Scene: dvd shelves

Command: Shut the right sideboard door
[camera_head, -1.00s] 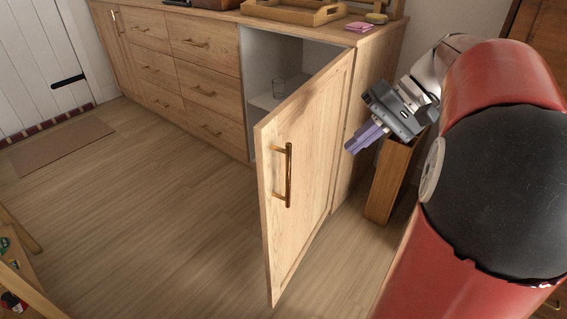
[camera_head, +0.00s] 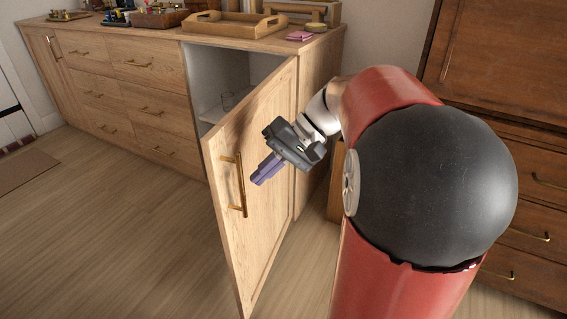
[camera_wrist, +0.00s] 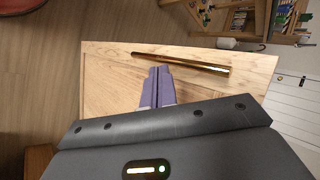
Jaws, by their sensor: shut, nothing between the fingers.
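The right sideboard door (camera_head: 262,215) is pale wood and stands wide open, swung out from the sideboard (camera_head: 175,45). Its brass bar handle (camera_head: 236,185) is on the outer face near the free edge. My gripper (camera_head: 262,172) is shut and empty, on the outer-face side of the door, a little right of the handle in the head view. In the wrist view the shut fingers (camera_wrist: 157,85) point at the door face (camera_wrist: 110,75), with the brass handle (camera_wrist: 180,62) beyond their tips. I cannot tell whether the fingertips touch the door.
Wooden trays (camera_head: 232,27) and a pink item (camera_head: 300,36) are on the sideboard top. A dark wooden cabinet (camera_head: 500,120) stands at the right. The floor (camera_head: 110,240) left of the door is clear.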

